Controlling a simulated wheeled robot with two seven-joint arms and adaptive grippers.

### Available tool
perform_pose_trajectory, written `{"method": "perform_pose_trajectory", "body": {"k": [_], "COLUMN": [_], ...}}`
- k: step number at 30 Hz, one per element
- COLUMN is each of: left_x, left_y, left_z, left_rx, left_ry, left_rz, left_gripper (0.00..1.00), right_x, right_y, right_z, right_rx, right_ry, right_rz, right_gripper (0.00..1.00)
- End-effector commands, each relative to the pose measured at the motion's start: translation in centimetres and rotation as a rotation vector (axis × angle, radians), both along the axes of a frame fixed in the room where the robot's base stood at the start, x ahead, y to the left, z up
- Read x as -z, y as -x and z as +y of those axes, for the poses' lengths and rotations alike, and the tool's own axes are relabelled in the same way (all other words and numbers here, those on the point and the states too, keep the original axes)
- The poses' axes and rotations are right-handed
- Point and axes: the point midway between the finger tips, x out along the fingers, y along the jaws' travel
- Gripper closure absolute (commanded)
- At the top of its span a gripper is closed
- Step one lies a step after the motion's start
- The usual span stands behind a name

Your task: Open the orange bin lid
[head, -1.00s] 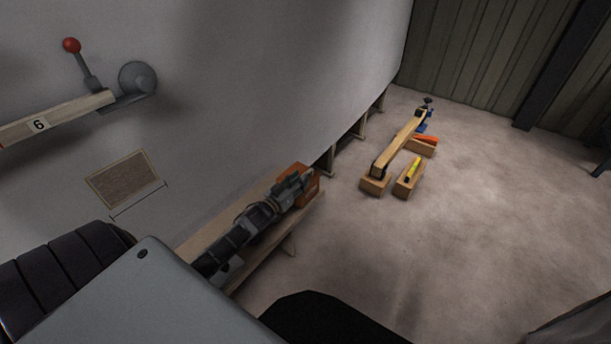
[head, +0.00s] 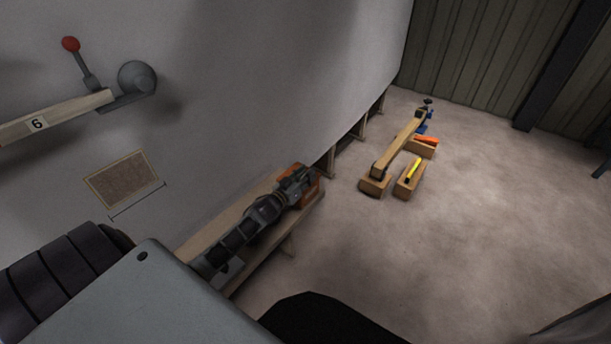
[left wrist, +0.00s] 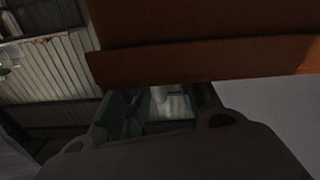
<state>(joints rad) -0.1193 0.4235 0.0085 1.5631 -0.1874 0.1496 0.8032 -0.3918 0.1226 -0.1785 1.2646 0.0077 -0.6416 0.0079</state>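The orange bin (head: 312,188) sits at the far end of a wooden bench by the grey hull wall in the head view. My left gripper (head: 298,180) is over it and hides much of its top. In the left wrist view an orange panel of the bin (left wrist: 200,45) fills the top, very close to the camera. The left gripper (left wrist: 160,108) shows below that panel, in shadow. I cannot tell whether its fingers are apart or touch the lid, nor whether the lid is raised. My right gripper is not in view.
The wooden bench (head: 275,245) runs beneath my left arm. A lever with a red knob (head: 71,44) is on the wall at upper left. Wooden blocks with a long beam (head: 400,146) and a yellow-topped block (head: 409,180) stand on the floor.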

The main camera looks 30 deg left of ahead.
Motion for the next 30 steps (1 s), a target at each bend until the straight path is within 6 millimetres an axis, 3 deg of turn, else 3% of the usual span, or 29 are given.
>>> {"method": "perform_pose_trajectory", "body": {"k": [1, 8, 22, 30], "left_x": [0.0, 0.0, 0.0, -0.1], "left_y": [0.0, 0.0, 0.0, -0.2], "left_z": [0.0, 0.0, 0.4, 3.2], "left_rx": [0.000, 0.000, 0.000, -0.001], "left_ry": [0.000, 0.000, 0.000, -0.002], "left_rz": [0.000, 0.000, 0.000, 0.001], "left_gripper": [0.72, 1.00, 1.00, 1.00], "right_x": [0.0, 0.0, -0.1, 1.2], "right_y": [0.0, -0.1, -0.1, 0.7], "right_z": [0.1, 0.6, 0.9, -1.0], "right_rx": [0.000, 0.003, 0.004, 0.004], "right_ry": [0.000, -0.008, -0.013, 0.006], "right_rz": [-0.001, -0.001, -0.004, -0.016], "right_gripper": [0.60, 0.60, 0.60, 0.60]}}
